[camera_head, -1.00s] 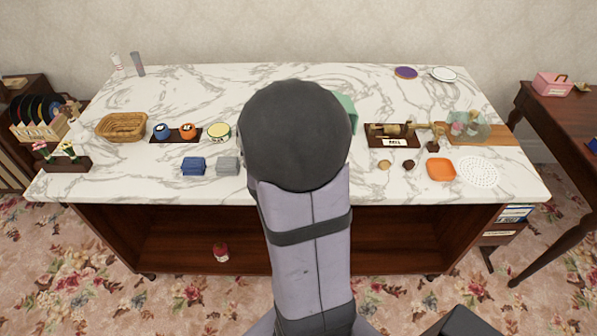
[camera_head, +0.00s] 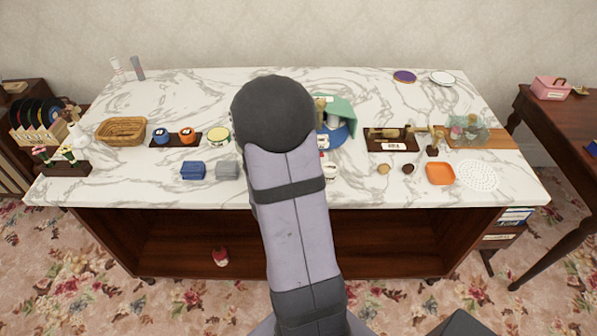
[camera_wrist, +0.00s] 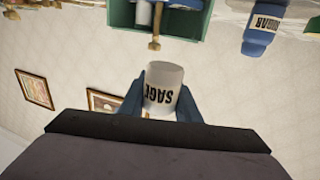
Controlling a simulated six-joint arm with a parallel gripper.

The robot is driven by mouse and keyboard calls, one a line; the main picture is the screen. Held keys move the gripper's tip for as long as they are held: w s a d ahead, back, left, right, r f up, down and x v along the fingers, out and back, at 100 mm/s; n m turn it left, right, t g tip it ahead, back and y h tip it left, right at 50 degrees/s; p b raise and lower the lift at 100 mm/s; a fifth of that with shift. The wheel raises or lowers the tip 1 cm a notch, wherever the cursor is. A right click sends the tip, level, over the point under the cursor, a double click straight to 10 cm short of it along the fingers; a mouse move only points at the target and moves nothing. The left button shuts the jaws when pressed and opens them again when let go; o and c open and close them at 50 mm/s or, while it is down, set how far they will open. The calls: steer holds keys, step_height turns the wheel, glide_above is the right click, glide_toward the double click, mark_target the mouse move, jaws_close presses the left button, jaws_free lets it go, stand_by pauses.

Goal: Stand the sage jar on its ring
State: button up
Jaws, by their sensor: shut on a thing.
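The sage jar (camera_wrist: 164,76) is a white cylinder with a dark label reading SAGE, seen in the wrist view. The lettering appears upside down in that picture. My gripper (camera_wrist: 160,100) is shut on it, a blue finger on each side. In the head view my own arm hides the gripper and the jar. I cannot make out the jar's ring for certain; a small pale item (camera_head: 331,170) shows just right of my arm, partly hidden.
A green open-sided box (camera_head: 342,108) stands just right of my arm; it also shows in the wrist view (camera_wrist: 198,22). A wooden rack (camera_head: 391,145) and orange dish (camera_head: 440,173) lie further right.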

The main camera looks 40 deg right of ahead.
steer(key=shift+f+b, duration=0.3)
steer(key=shift+f, duration=2.55)
steer(key=shift+f, duration=0.1)
steer(key=shift+f, duration=1.8)
steer(key=shift+f+b, duration=0.2)
steer(key=shift+b, duration=0.1)
steer(key=o, duration=0.7)
steer(key=shift+c, duration=0.2)
steer(key=o, duration=0.4)
steer(key=shift+r, duration=0.1)
